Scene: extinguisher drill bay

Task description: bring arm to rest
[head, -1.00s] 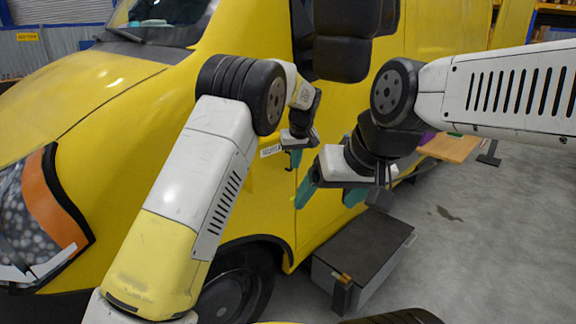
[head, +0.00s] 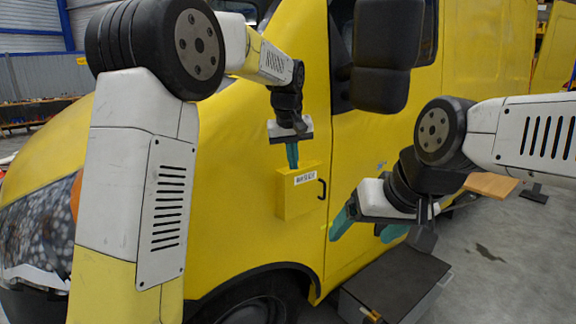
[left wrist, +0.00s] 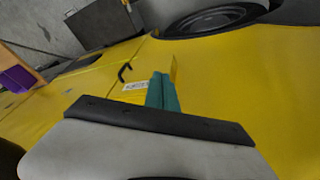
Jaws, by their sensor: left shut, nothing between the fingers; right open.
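My left gripper (head: 292,154) points down in front of the yellow van, just above a small yellow box (head: 298,194) with a white label and a black handle. Its teal fingers are together with nothing between them. They also show in the left wrist view (left wrist: 162,92), beside the label and handle. I cannot tell whether the fingers touch the box. My right gripper (head: 368,228) is at the right, lower than the left one. Its teal fingers are apart and empty, in front of the van's lower side.
The yellow van (head: 245,130) fills the middle, with a black mirror (head: 386,50) above my right gripper. A dark-topped grey box (head: 400,285) stands on the floor below that gripper. A wooden bench (head: 491,186) is at the right.

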